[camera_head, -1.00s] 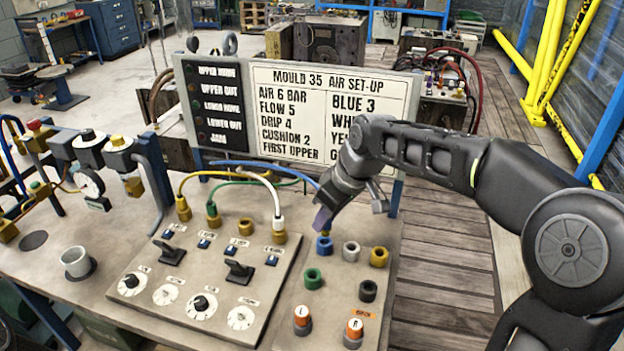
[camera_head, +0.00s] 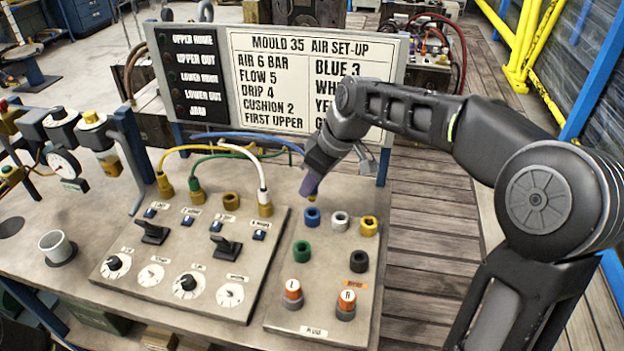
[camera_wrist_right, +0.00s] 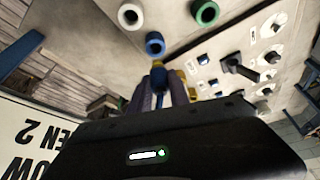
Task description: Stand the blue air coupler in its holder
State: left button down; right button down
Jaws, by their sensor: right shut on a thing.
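My right gripper (camera_head: 311,186) is shut on the blue air coupler, tilted downward over the right-hand panel. In the head view the fingers hide most of the coupler, and only its brass tip (camera_head: 312,198) shows below them. In the right wrist view the blue air coupler (camera_wrist_right: 160,73) sits between the two purple-grey fingers, its brass tip toward the blue ring. The blue ring-shaped holder (camera_head: 312,216) stands just below the tip; it also shows in the right wrist view (camera_wrist_right: 155,44). A small gap seems to separate tip and holder. My left gripper is not in view.
Two orange-topped knobs stand nearer me. A blue hose (camera_head: 260,137) arches behind the panel, below the set-up sign (camera_head: 300,80). Other plugged hoses stand left.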

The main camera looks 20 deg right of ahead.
aim_at(316, 195)
jog(key=shift+f+b, duration=0.95)
jog(key=shift+f, duration=0.65)
jog(key=shift+f+b, duration=0.25)
jog(key=shift+b, duration=0.05)
jog(key=shift+f, duration=0.35)
jog(key=shift+f+b, duration=0.2)
jog(key=shift+b, duration=0.25)
dwell(0.5)
jog(key=shift+f, duration=0.35)
jog(key=c, duration=1.1)
grip_release()
jog(key=shift+c, duration=0.2)
jog(key=shift+o, duration=0.3)
